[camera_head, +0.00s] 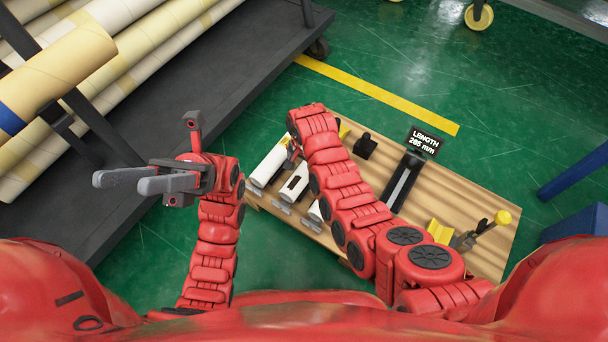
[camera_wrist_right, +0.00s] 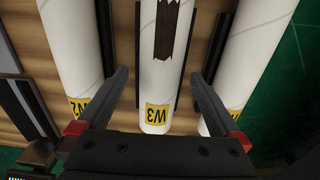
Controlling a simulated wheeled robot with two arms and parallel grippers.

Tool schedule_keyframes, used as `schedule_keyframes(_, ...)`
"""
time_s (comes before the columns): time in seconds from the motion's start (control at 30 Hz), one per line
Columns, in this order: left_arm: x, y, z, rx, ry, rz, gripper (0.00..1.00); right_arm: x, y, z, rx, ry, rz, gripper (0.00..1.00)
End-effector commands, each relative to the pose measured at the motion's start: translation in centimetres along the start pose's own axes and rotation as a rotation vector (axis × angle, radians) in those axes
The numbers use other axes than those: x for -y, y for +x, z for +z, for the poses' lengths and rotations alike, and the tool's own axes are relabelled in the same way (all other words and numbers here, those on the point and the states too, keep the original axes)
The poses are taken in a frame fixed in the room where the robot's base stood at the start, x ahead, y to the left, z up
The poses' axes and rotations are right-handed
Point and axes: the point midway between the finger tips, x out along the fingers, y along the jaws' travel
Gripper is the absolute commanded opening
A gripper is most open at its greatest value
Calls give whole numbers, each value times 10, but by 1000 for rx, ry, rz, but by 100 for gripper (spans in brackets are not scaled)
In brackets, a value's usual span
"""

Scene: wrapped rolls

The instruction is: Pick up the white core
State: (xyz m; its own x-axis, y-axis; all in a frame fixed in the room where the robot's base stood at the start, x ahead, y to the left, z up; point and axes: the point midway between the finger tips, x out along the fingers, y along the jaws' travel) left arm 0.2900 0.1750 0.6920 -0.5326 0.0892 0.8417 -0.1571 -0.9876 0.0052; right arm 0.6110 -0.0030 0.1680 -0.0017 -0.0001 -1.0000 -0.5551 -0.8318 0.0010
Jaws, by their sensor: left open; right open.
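Three white cores lie side by side on the wooden bench in the right wrist view: one labelled W2 (camera_wrist_right: 72,45), a middle one labelled W3 (camera_wrist_right: 156,85) with a dark brown patch, and a right one (camera_wrist_right: 252,55) whose label is mostly hidden. In the head view, white cores (camera_head: 270,163) show at the bench's left end, partly behind my right arm. My right gripper (camera_wrist_right: 158,78) is open, its fingers on either side of the W3 core in the picture; contact cannot be told. My left gripper (camera_head: 118,182) is open and empty, left of the bench.
The wooden bench (camera_head: 462,190) also carries a black sign reading LENGTH 285 mm (camera_head: 424,141), a dark slotted gauge (camera_head: 403,182), a black block (camera_head: 365,146) and a yellow block (camera_head: 440,232). A dark rack (camera_head: 225,85) with large rolls stands at left.

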Motion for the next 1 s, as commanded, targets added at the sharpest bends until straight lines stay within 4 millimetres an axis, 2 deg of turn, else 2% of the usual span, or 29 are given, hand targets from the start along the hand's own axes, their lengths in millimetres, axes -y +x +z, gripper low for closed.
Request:
schedule_keyframes(0.1,9,18,-15,-128,-15,-66,50,0,10,-1,-1,1,-1,100)
schedule_keyframes(0.2,15,28,-23,-199,-25,-107,50,0,13,-1,-2,1,-2,100)
schedule_keyframes(0.57,19,34,-28,-243,-32,-133,50,0,15,-1,-2,1,-2,100)
schedule_keyframes(1.0,19,34,-28,-242,-32,-132,50,0,15,-1,-1,1,-1,21)
